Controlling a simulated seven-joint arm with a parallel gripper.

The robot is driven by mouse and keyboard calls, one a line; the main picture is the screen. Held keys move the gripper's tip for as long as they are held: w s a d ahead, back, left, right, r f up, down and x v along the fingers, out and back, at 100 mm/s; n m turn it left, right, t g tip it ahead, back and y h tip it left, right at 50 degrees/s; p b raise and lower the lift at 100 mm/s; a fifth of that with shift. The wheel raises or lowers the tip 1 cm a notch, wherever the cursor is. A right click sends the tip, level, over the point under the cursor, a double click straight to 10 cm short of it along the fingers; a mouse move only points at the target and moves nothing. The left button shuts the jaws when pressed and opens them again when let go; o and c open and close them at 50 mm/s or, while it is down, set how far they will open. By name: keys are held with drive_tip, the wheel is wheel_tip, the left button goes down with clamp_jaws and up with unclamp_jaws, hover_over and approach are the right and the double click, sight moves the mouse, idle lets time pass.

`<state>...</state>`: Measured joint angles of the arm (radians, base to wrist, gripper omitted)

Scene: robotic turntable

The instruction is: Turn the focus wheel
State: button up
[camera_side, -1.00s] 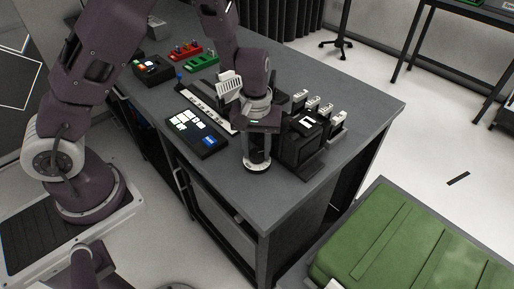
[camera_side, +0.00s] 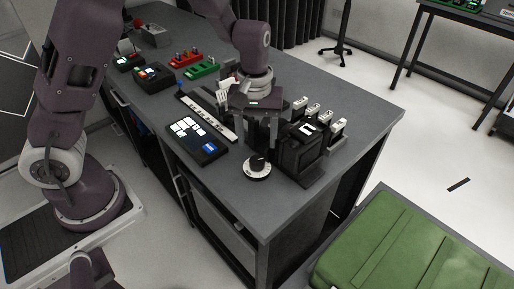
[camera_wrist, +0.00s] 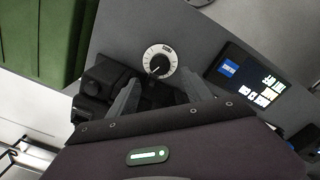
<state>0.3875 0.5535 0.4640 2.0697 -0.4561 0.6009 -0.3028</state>
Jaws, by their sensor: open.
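The focus wheel is a black knob on a white marked dial (camera_side: 257,167), lying on the grey table near its front corner. In the wrist view the focus wheel (camera_wrist: 159,60) shows beyond my fingertips, with its white ring fully visible. My gripper (camera_side: 258,143) is above and behind the wheel in the side view, pointing down and apart from it. In the wrist view my gripper (camera_wrist: 162,94) has its two fingers spread, with nothing between them.
A black camera-like box (camera_side: 301,150) stands close to the right of the wheel. A dark touch panel (camera_side: 197,138) lies to the left. Several small white-topped blocks (camera_side: 318,109) stand behind the box. The table front (camera_side: 240,195) is bare.

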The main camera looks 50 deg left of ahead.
sight(257, 160)
drive_tip(key=shift+r, duration=0.2)
drive_tip(key=shift+r, duration=0.15)
wheel_tip(257, 160, up, 6)
wheel_tip(257, 160, down, 13)
drive_tip(key=m, duration=1.4)
drive_tip(key=shift+s+d, duration=0.15)
clamp_jaws()
